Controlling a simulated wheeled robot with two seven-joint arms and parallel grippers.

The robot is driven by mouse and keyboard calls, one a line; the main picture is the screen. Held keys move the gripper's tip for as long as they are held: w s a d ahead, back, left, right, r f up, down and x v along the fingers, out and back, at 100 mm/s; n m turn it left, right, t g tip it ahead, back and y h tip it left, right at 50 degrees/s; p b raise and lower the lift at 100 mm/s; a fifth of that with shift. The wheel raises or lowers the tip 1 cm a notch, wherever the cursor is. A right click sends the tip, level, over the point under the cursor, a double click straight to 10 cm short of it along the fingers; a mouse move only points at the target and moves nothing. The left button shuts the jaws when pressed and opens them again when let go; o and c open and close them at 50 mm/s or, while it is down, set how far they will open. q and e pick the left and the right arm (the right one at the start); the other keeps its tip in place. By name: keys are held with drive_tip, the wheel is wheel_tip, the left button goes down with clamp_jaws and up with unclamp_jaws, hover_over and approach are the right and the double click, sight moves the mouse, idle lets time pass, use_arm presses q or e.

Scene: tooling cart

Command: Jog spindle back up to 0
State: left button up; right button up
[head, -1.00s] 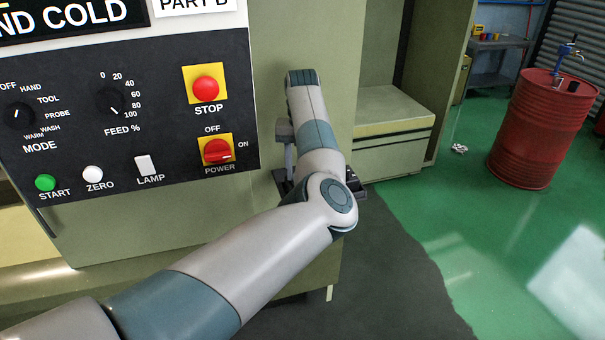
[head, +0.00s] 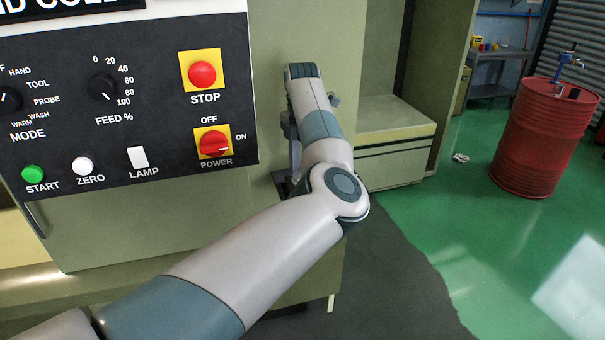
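The control panel (head: 150,118) fills the left of the head view. It has a green START button (head: 33,173), a white ZERO button (head: 82,166), a MODE knob (head: 8,99), a FEED % knob (head: 103,87) with its mark near 100, a red STOP button (head: 202,74) and a red POWER switch (head: 214,144) turned towards ON. No control marked spindle or jog shows. My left arm crosses from the lower left, bends, and runs up in front of the machine. My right gripper is not in view.
A LAMP switch (head: 139,158) is on the panel. A red drum (head: 545,135) stands on the green floor at the right, with a grey workbench (head: 495,68) behind. The floor between machine and drum is mostly clear.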

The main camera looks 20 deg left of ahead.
use_arm(q)
drive_tip(key=shift+m, duration=0.6)
drive_tip(key=shift+r, duration=0.1)
drive_tip(key=o, duration=1.1)
drive_tip(key=shift+c, duration=0.2)
drive_tip(key=shift+r+b, duration=0.1)
drive_tip(key=shift+b, duration=0.2)
drive_tip(key=shift+r, duration=0.6)
wheel_tip(320, 180, up, 16)
drive_tip(key=b, duration=0.3)
drive_tip(key=shift+b, duration=0.35)
